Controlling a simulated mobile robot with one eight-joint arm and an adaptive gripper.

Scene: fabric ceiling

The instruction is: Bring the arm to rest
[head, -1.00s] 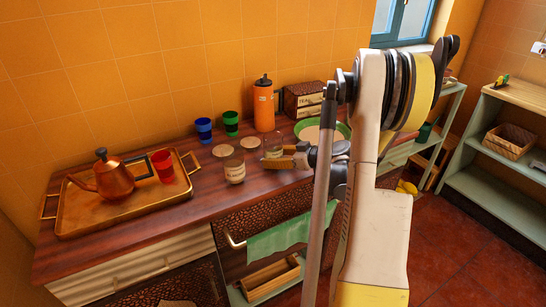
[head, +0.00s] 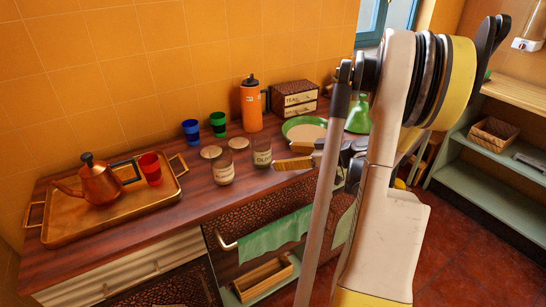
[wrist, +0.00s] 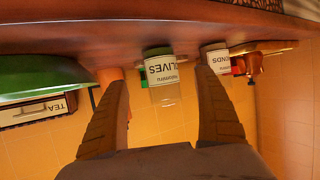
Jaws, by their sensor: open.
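My gripper (head: 287,156) is open and empty at the counter (head: 215,205), just right of the glass jar labelled olives (head: 261,155). In the wrist view, which is upside down, the two brown fingers (wrist: 158,78) are spread wide. The olives jar (wrist: 163,75) shows between them, farther off. It stands on the counter. My arm stands folded and upright at the right of the head view and hides part of the counter's right end.
A jar labelled almonds (head: 223,168), two round lids (head: 238,143), an orange flask (head: 251,105), blue (head: 191,132) and green (head: 218,123) cups and a green plate (head: 290,125) stand close by. A tray (head: 75,232) holds a copper kettle and red cup. Floor at right is clear.

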